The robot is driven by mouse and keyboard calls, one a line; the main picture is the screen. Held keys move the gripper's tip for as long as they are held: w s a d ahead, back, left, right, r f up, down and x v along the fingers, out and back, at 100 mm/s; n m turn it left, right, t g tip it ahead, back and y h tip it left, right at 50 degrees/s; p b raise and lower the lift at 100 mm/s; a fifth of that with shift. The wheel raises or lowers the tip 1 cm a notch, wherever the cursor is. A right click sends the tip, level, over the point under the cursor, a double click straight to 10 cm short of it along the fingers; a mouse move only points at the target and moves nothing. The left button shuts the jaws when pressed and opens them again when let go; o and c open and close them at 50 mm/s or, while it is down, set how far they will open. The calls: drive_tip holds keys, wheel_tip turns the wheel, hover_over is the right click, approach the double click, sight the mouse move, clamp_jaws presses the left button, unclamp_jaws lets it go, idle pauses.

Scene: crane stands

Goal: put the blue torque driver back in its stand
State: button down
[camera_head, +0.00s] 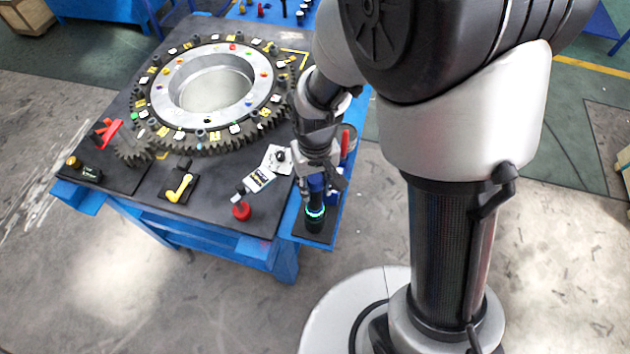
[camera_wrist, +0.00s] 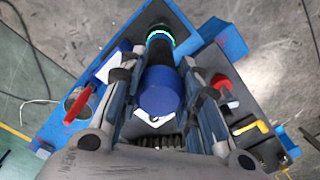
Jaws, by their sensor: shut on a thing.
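The blue torque driver (camera_wrist: 160,92) is between the two fingers of my gripper (camera_wrist: 162,66), its round blue end towards the wrist camera. In the head view my gripper (camera_head: 317,180) is shut on the driver, whose blue part (camera_head: 316,183) shows only partly between the fingers. The driver looks roughly upright. Below it is the black stand (camera_head: 314,225) at the table's front right corner, with a glowing cyan-green ring (camera_head: 315,211) around the column; the ring also shows in the wrist view (camera_wrist: 159,36). I cannot tell how far the driver's lower end is inside the stand.
A red knob (camera_head: 241,210), a white-labelled bottle (camera_head: 255,183) and a yellow handle (camera_head: 180,188) lie left of the stand. A large toothed ring (camera_head: 155,118) fills the table's middle. A red-handled tool (camera_head: 345,145) stands behind my gripper. The floor in front is clear.

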sight(315, 178)
drive_tip(key=shift+f, duration=0.35)
drive_tip(key=c, duration=1.1)
unclamp_jaws()
drive_tip(key=shift+f, duration=0.1)
drive_tip(key=shift+r+p, duration=1.8)
drive_tip(key=shift+r, duration=0.8)
